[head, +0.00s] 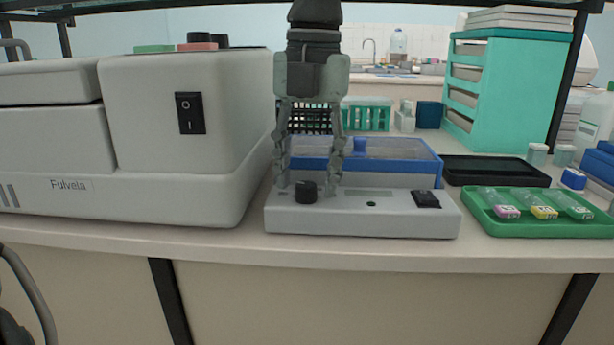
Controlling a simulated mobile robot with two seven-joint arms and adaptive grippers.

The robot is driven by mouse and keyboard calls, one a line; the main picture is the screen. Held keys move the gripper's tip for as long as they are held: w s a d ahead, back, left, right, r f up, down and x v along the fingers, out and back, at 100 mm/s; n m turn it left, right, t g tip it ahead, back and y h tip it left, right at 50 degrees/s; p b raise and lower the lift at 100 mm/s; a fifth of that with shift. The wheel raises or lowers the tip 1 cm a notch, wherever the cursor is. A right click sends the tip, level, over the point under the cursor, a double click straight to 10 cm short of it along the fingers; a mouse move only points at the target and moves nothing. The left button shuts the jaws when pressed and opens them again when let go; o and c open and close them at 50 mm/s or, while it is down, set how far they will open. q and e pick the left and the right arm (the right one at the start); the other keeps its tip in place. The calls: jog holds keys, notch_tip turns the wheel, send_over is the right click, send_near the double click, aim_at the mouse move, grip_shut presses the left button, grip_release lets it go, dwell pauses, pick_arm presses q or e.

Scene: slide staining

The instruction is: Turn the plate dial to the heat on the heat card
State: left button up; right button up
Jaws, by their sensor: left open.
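The plate (410,226) is a low grey box on the bench, with a black round dial (306,192) on its left part. A small black switch (426,199) sits at its right end. My left gripper (309,188) points straight down from above, open, with one finger on each side of the dial in the picture. Gaps show between the fingers and the dial, so I see no contact. The dial's mark is too small to read. I cannot make out a heat card. My right gripper is not in view.
A large grey machine (180,185) stands close on the left. A blue clear-lidded box (405,165) is behind the plate. A green tray (490,222) with slides and a black tray (495,170) lie to the right. A teal drawer unit (510,100) stands behind.

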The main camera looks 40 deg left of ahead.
pick_arm(q)
jog(key=shift+f, duration=0.35)
grip_shut()
